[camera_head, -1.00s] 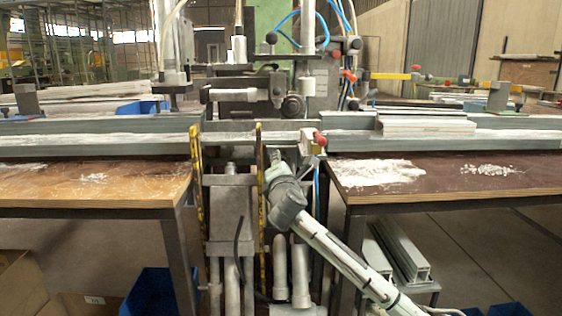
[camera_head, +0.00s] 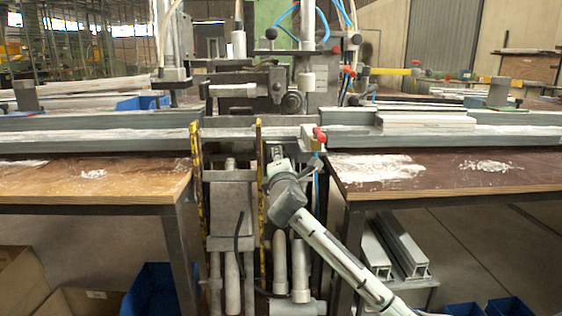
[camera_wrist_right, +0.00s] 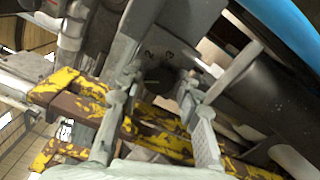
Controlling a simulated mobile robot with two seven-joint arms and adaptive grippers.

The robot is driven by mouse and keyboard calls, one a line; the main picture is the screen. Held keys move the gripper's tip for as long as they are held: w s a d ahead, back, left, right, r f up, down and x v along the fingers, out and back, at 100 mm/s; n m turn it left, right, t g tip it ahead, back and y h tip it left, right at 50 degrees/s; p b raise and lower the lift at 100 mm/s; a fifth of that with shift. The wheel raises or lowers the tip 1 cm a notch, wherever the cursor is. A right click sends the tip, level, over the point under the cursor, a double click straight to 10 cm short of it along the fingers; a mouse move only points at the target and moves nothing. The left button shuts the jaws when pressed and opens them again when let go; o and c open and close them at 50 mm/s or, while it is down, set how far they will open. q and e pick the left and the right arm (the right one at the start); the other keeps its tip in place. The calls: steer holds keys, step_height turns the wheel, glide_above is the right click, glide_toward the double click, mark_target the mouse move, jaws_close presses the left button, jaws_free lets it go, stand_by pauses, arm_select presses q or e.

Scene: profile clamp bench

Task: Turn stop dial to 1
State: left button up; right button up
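My right gripper (camera_head: 277,156) reaches up from the lower right to the front of the clamp machine, between the two tables. In the right wrist view my right gripper (camera_wrist_right: 162,80) is open, with its two fingers well apart. A dark, roundish part (camera_wrist_right: 162,74), which looks like the stop dial, lies between and beyond the fingertips. Small dark number-like marks sit just above it on a grey plate (camera_wrist_right: 158,42). I cannot read its setting or tell whether a finger touches it. In the head view the dial cannot be made out. My left gripper is out of view.
Yellow, worn upright bars (camera_head: 259,190) flank the machine front, close to my right gripper. A red knob (camera_head: 319,135) stands just right of it. Long grey profiles (camera_head: 450,138) lie across the tables. A blue hose (camera_wrist_right: 290,25) passes close in the right wrist view.

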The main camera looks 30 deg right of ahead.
steer(key=shift+o, duration=0.4)
steer(key=v, duration=1.2)
steer(key=s+a+f+m+g+y+p, duration=0.1)
steer(key=s+a+f+m+g+y, duration=0.2)
steer(key=f, duration=0.9)
steer(key=s+f+m+g+y+p, duration=0.1)
steer(key=s+f+m+g+p, duration=0.3)
steer(key=f, duration=0.8)
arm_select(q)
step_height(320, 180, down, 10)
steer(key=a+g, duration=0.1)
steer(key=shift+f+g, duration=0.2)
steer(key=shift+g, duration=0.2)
arm_select(e)
steer(key=s+a+f+m+g+y, duration=0.2)
steer(key=s+a+f+m, duration=0.1)
steer(key=s+f, duration=0.5)
steer(key=s+a+f+m+g+y, duration=0.2)
steer(key=s+a+f+m+g, duration=0.1)
steer(key=s+f, duration=0.6)
steer(key=s+a, duration=0.1)
steer(key=s, duration=0.2)
steer(key=shift+s+m, duration=0.25)
steer(key=shift+m, duration=0.15)
